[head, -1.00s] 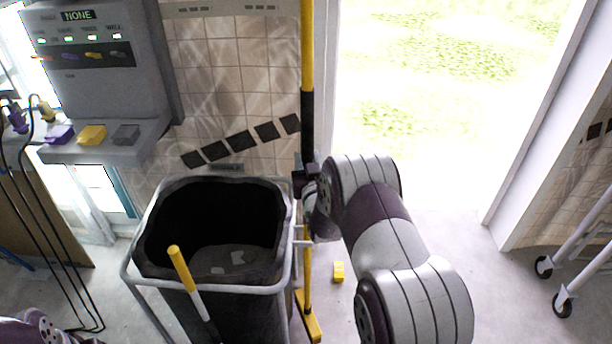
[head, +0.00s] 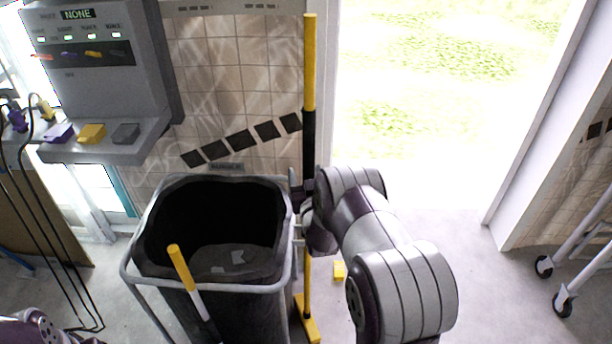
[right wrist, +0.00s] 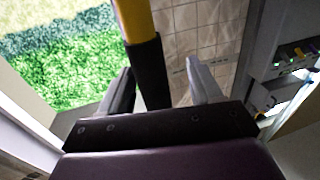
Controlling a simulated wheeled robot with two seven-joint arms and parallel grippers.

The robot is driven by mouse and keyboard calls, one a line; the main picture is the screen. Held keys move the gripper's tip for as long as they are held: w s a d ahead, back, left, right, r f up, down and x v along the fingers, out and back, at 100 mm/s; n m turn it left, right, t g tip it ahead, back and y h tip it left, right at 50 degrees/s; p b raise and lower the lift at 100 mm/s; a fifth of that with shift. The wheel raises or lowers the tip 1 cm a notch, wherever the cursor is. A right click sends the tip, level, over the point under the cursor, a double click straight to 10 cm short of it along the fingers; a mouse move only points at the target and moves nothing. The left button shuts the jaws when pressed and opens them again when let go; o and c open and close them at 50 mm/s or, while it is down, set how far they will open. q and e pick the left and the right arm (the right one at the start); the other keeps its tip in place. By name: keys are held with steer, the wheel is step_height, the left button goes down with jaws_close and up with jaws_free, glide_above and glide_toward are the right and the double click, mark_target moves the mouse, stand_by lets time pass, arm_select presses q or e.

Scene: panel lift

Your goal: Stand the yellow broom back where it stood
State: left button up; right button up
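The yellow broom (head: 309,65) stands upright between the bin and the doorway, with a yellow shaft and a black sleeve. Its yellow foot (head: 309,329) is low beside the bin and seems to be at the floor. My right gripper (head: 306,190) is around the black sleeve. In the right wrist view the broom shaft (right wrist: 150,70) passes between the two fingers (right wrist: 160,82). A gap shows between the shaft and the right-hand finger, so the gripper looks open. My left gripper is out of view.
A black bin (head: 255,300) in a grey frame stands left of the broom, with another yellow-topped handle (head: 180,265) in front. A yellow block (head: 339,270) lies on the floor. A panel (head: 95,85) is at left. A wheeled frame (head: 585,265) is at right.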

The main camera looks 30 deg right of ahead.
steer(key=shift+r, duration=0.25)
steer(key=v, duration=1.1)
steer(key=s+a+n+g+y, duration=0.3)
steer(key=s+a+g+y, duration=0.25)
steer(key=a+g, duration=0.45)
steer(key=s+a+r+n+g, duration=0.1)
steer(key=s+a+g, duration=0.2)
steer(key=s+g, duration=0.3)
steer(key=s, duration=0.5)
steer(key=shift+s+r, duration=0.3)
steer(key=shift+r, duration=0.1)
steer(key=shift+a+y, duration=0.1)
steer(key=shift+y, duration=0.15)
